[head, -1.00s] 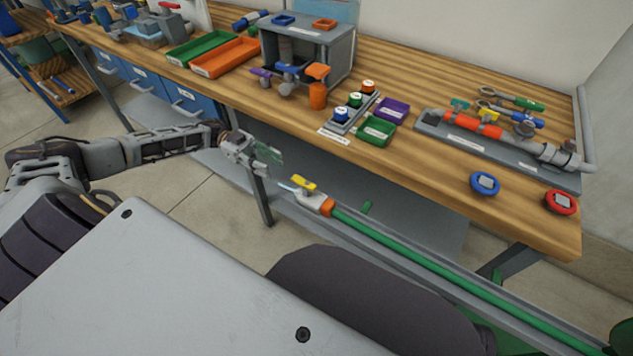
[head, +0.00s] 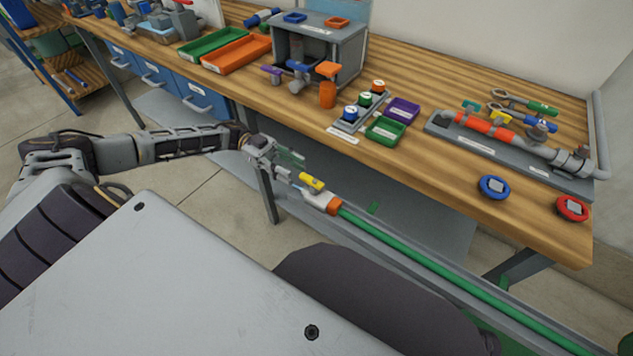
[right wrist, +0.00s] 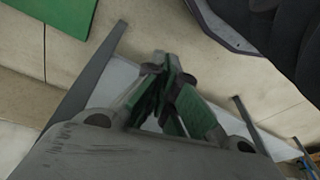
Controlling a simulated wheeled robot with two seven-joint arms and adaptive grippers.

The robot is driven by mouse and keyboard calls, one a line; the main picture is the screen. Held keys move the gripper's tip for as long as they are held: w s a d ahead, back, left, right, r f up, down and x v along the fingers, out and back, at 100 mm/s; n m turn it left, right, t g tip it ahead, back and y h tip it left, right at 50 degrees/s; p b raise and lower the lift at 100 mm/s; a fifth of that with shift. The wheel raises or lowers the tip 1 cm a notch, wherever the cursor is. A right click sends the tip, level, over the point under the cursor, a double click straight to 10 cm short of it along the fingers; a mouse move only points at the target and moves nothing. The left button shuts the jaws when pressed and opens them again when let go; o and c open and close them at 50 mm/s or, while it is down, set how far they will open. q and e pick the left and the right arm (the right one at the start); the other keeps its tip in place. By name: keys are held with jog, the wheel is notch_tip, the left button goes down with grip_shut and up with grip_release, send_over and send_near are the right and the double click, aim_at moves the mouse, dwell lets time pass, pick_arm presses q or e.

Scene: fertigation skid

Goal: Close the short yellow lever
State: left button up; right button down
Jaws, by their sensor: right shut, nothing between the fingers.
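Another yellow lever (head: 501,117) is on the bench pipe assembly, far from my grippers. My right gripper (right wrist: 166,65) shows in the right wrist view, shut and empty above the floor.
The wooden bench (head: 440,190) has its front edge just beyond the left gripper. On it are a grey box (head: 345,45), small purple (head: 402,110) and green (head: 386,130) trays, and blue (head: 494,187) and red (head: 571,208) round knobs. A bench leg (head: 267,195) stands behind the left gripper.

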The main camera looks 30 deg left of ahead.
aim_at(322, 186)
pick_arm(q)
jog(key=shift+s+d+b, duration=0.2)
jog(key=shift+d, duration=2)
jog(key=shift+s+d+b, duration=0.15)
jog(key=shift+d+b, duration=0.05)
jog(key=shift+d, duration=1.95)
grip_shut()
